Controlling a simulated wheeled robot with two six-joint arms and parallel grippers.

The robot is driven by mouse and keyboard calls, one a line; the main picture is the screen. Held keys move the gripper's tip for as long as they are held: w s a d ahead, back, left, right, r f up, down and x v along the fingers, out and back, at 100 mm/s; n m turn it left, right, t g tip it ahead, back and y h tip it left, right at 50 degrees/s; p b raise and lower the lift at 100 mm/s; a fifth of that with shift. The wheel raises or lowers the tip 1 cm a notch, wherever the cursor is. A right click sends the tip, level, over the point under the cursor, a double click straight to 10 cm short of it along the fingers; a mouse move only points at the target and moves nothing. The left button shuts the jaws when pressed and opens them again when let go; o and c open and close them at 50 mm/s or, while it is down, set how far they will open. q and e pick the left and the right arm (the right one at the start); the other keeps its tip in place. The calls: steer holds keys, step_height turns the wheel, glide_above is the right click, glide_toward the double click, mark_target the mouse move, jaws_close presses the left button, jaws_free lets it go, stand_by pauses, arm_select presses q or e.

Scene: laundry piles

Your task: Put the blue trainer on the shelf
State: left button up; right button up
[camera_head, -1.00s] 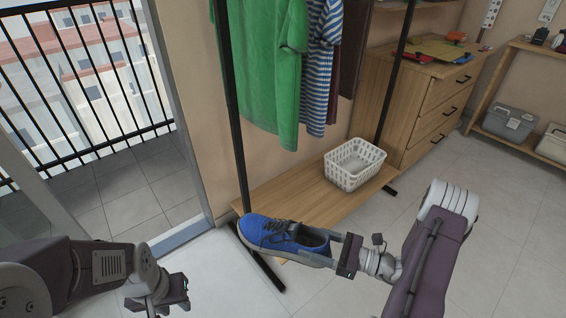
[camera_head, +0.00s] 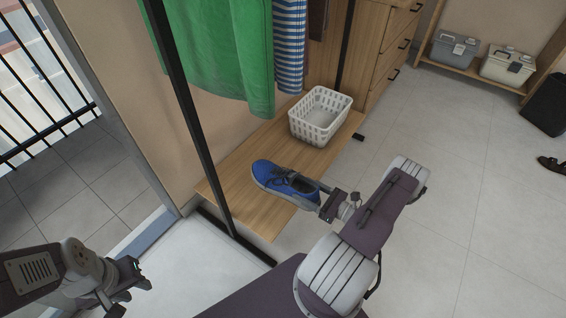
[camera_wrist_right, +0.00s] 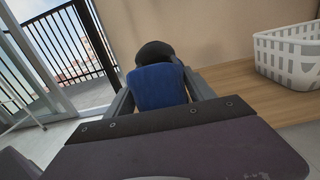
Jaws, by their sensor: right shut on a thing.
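The blue trainer (camera_head: 277,180) is held by my right gripper (camera_head: 322,197), which is shut on its heel end, with the toe pointing left. In the head view it shows over the wooden shelf (camera_head: 232,196) at the bottom of the clothes rack; I cannot tell whether it touches the board. In the right wrist view the trainer (camera_wrist_right: 160,88) sits between both fingers, and the shelf (camera_wrist_right: 245,85) lies to its right. My left gripper (camera_head: 122,284) is at lower left, away from the shelf; its jaws are too unclear to read.
A white basket (camera_head: 318,116) stands on the far part of the shelf. A black rack post (camera_head: 190,110) rises at the front left. A green shirt (camera_head: 225,55) and a striped shirt (camera_head: 289,45) hang above. Bare shelf lies left of the trainer. Open floor is on the right.

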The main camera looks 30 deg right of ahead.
mark_target(279, 192)
steer(key=w+a+f+b, duration=0.1)
steer(key=w+a+f, duration=0.1)
steer(key=w+a+f+b, duration=0.2)
steer(key=w, duration=0.1)
steer(key=w+a+f+b, duration=0.2)
steer(key=w, duration=0.1)
steer(key=shift+a+f, duration=0.1)
steer(key=shift+f, duration=0.15)
steer(key=shift+w, duration=0.15)
step_height(279, 192, down, 4)
steer(key=b, duration=0.4)
steer(key=shift+f, duration=0.1)
steer(key=shift+r, duration=0.2)
steer(key=o, duration=1.7)
